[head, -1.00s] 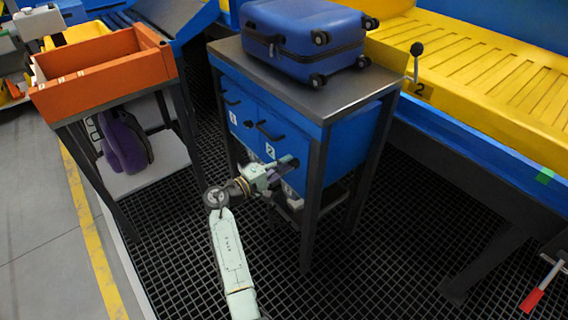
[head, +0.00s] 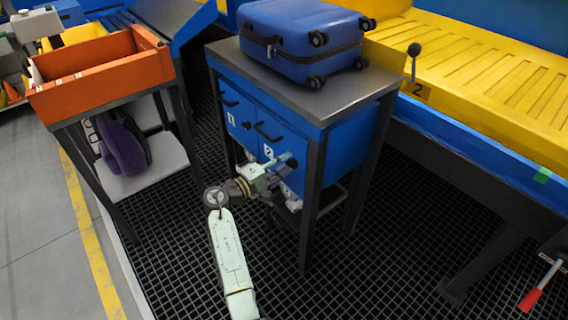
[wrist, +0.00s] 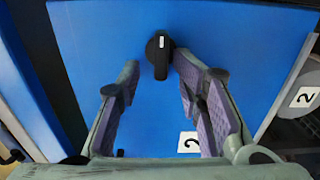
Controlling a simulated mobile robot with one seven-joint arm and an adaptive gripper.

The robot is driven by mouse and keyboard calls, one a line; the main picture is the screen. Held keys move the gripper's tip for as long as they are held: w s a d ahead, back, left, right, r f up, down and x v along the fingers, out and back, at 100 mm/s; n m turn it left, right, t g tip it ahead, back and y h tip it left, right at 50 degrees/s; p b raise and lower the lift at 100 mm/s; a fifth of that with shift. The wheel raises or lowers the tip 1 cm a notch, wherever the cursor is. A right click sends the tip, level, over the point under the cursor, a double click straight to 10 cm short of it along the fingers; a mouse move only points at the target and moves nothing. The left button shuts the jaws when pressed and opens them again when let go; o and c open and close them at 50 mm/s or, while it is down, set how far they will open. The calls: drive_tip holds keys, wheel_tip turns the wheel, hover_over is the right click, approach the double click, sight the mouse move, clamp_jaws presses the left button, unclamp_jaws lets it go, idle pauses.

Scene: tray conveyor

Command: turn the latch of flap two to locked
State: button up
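Flap two is a blue panel with a white "2" label (wrist: 190,142) in the wrist view. Its latch (wrist: 160,52) is a black round knob with a short lever and a small white mark. In the wrist view the lever points down the picture. My gripper (wrist: 155,65) is open, its purple fingers on either side of the latch. The right fingertip is very near the knob, and I cannot tell if it touches. The left one is clearly apart. In the head view my gripper (head: 282,168) is at the front of the blue cabinet (head: 345,140) and hides the latch.
A blue suitcase (head: 300,40) lies on the cabinet's grey top. Flap one (head: 231,118) is to the left, and dark table legs frame the cabinet. An orange bin (head: 100,85) stands on a stand at left. The yellow conveyor (head: 500,85) runs at right.

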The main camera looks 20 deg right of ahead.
drive_tip(key=v, duration=1.2)
